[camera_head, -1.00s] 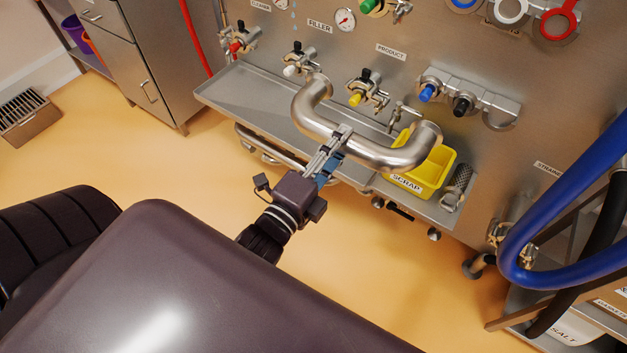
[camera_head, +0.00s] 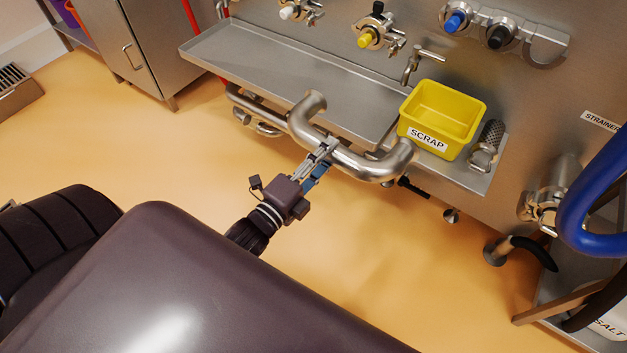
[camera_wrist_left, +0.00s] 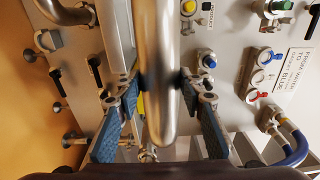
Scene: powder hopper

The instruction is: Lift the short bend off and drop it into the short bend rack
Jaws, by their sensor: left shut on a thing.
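The short bend (camera_head: 352,160) is a shiny U-shaped steel pipe with both ends turned up toward the panel. My left gripper (camera_head: 326,149) is shut on its middle in the head view and holds it in front of the tray's front edge, clear of the panel. In the left wrist view the bend (camera_wrist_left: 155,75) runs upright between the two blue-padded fingers. No rack is labelled in view; steel tubes (camera_head: 250,108) show under the tray's front edge at left, partly behind the bend, and I cannot tell if they belong to it. My right gripper is not in view.
A steel tray (camera_head: 285,70) runs along the panel. On it stand a yellow SCRAP box (camera_head: 440,115) and a mesh strainer (camera_head: 488,140). A black-handled valve (camera_head: 412,187) juts out below the tray. A blue hose (camera_head: 595,205) hangs at right. Open floor lies in front.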

